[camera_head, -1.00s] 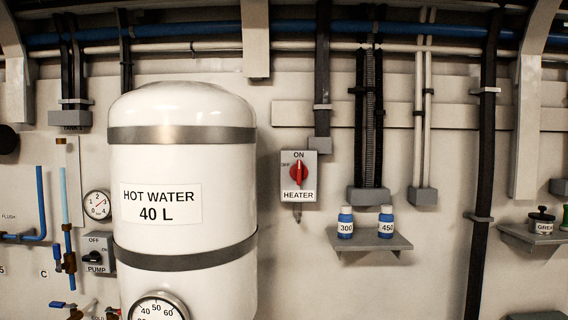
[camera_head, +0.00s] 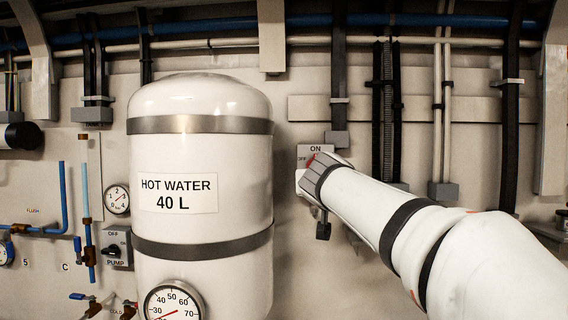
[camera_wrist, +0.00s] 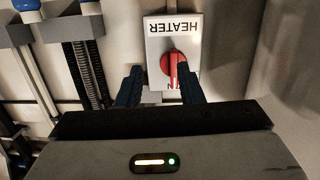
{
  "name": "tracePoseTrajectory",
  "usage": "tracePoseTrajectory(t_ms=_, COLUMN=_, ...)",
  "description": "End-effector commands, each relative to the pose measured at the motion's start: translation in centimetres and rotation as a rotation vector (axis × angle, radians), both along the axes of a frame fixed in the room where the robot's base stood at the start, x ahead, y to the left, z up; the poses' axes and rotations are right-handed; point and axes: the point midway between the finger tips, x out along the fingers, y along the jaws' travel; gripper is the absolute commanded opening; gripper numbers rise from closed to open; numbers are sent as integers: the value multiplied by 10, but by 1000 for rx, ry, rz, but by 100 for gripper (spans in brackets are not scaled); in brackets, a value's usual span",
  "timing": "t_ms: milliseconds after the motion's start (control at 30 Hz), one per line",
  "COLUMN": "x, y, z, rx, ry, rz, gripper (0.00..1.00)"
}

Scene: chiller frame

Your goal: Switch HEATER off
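The HEATER switch (camera_wrist: 158,38) is a light grey wall box with a red rotary knob (camera_wrist: 172,68). The wrist view shows it upside down, with the HEATER label at the top and the ON mark, partly covered, at the bottom. The knob's grip points towards ON. My gripper (camera_wrist: 160,82) is open, with its two dark fingers apart in front of the box's ON end. The right finger overlaps the knob's edge in the picture; I cannot tell whether it touches.
The white hot water tank (camera_head: 200,215) with a dial gauge (camera_head: 173,303) stands left of the switch. A PUMP switch (camera_head: 116,247) is farther left. Vertical conduits (camera_head: 387,110) run on the wall to the right. Bare wall lies between tank and switch.

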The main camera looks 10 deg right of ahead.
Motion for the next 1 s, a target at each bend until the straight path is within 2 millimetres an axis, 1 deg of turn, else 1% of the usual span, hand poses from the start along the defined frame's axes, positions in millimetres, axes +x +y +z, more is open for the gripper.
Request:
tracePoseTrajectory(t_ms=33, x=7, y=6, z=16, rx=1, ry=-49, rz=15, gripper=34)
tracePoseTrajectory(t_ms=100, x=12, y=12, z=35, rx=4, ry=-101, rz=30, gripper=34)
tracePoseTrajectory(t_ms=233, x=21, y=15, z=49, rx=6, ry=-138, rz=42, gripper=34)
tracePoseTrajectory(t_ms=367, x=38, y=11, z=51, rx=7, ry=-138, rz=39, gripper=34)
tracePoseTrajectory(t_ms=500, x=61, y=6, z=51, rx=7, ry=-136, rz=39, gripper=34)
tracePoseTrajectory(t_ms=600, x=75, y=4, z=51, rx=6, ry=-136, rz=39, gripper=34)
tracePoseTrajectory(t_ms=700, x=85, y=1, z=50, rx=6, ry=-137, rz=38, gripper=34)
tracePoseTrajectory(t_ms=833, x=90, y=0, z=49, rx=7, ry=-138, rz=38, gripper=34)
tracePoseTrajectory(t_ms=1000, x=91, y=0, z=48, rx=8, ry=-138, rz=38, gripper=34)
